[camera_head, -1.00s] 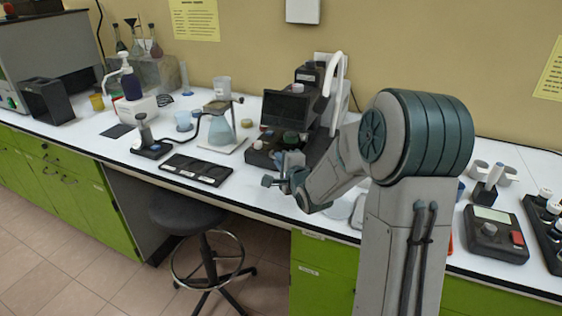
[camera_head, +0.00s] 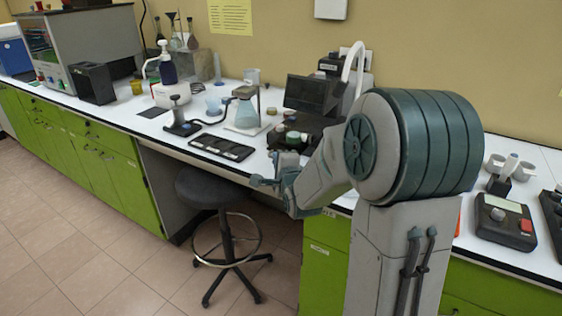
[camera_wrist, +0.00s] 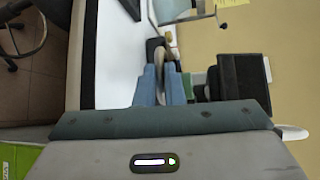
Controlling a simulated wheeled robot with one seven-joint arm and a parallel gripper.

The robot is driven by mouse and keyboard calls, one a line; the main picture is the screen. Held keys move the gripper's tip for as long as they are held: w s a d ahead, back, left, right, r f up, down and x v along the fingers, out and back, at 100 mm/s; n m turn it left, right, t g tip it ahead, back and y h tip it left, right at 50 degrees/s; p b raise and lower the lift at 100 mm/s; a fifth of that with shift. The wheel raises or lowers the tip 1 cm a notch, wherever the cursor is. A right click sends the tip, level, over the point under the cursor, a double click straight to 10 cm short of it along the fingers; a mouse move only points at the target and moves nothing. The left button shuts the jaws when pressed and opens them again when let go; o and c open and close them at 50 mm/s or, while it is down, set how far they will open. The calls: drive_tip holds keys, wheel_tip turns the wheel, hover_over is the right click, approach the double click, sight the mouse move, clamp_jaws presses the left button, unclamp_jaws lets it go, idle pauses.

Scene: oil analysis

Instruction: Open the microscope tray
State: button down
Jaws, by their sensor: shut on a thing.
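The microscope (camera_head: 308,93) is the dark unit with a screen on the counter, just left of my arm. Several small jars stand on and around its dark lower part, and my arm hides part of it. I cannot make out the tray clearly or tell how far out it is. My gripper (camera_head: 264,182) is in front of the microscope, by the counter's front edge. In the wrist view its two blue fingers (camera_wrist: 160,72) are shut on a small part; a dark-and-tan piece (camera_wrist: 157,47) shows at their tips. The dark screen (camera_wrist: 243,82) is to their right.
A flask on a stand (camera_head: 246,110), a black slide holder (camera_head: 222,147) and a small dark device (camera_head: 181,120) are left of the microscope. A stool (camera_head: 215,186) stands below the counter. A meter (camera_head: 503,220) is on the right. Floor on the left is clear.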

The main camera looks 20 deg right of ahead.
drive_tip(key=shift+a, duration=0.1)
drive_tip(key=c, duration=1.5)
unclamp_jaws()
drive_tip(key=shift+w, duration=0.1)
drive_tip(key=shift+s+r+b, duration=0.35)
drive_tip(key=shift+s+b, duration=0.65)
drive_tip(key=shift+s, duration=1.3)
drive_tip(key=shift+s+r+b, duration=0.4)
drive_tip(key=shift+s+b, duration=0.65)
drive_tip(key=shift+s, duration=1.2)
drive_tip(key=shift+s+r+b, duration=0.35)
drive_tip(key=shift+s+b, duration=0.65)
drive_tip(key=shift+s, duration=1.3)
drive_tip(key=shift+r, duration=0.1)
